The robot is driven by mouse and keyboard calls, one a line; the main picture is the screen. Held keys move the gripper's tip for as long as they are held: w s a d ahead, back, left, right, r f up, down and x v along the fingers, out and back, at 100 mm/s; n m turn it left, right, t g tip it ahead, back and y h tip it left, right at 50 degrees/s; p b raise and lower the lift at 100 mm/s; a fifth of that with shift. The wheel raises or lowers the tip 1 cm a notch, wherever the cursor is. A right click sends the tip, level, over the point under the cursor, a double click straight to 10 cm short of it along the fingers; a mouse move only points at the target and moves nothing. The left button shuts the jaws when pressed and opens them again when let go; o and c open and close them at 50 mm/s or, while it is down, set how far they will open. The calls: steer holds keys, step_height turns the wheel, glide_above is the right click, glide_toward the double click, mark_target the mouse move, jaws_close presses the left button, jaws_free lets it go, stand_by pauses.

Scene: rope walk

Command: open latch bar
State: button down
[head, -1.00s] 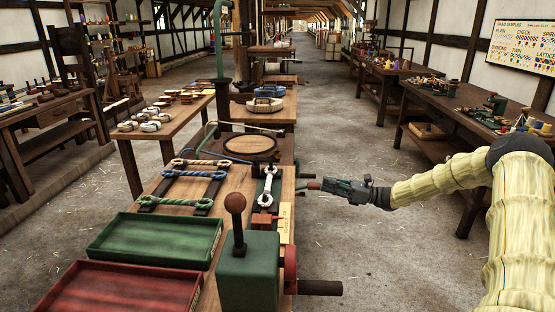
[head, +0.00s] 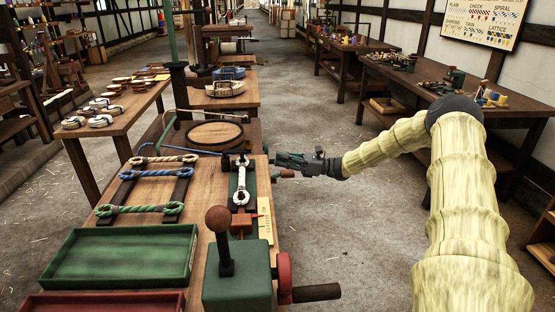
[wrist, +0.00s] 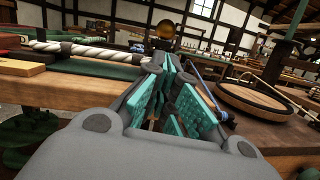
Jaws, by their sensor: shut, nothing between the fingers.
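No part is plainly marked as the latch bar. The likeliest is a pale bar (head: 240,184) with ringed ends, lying on a dark green plate along the bench's right side. A red block (head: 240,219) sits at its near end. My gripper (head: 278,158) is shut and empty, just right of the bar's far end, by the bench edge. A brown handle (head: 287,173) sticks out just below it. In the wrist view the pale striped bar (wrist: 95,51) lies left of my closed fingers (wrist: 165,66). I cannot tell whether the fingers touch anything.
A round wooden lid (head: 215,133) lies behind the bar. Rope pieces (head: 148,209) and a green tray (head: 120,262) are at left. A green box with a knobbed lever (head: 238,275) stands in front. The floor (head: 355,235) right of the bench is clear.

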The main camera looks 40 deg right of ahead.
glide_toward(243, 153)
steer(key=w+a, duration=0.2)
steer(key=w, duration=0.1)
steer(key=shift+w+a, duration=0.2)
steer(key=shift+a, duration=0.15)
steer(key=shift+p, duration=0.3)
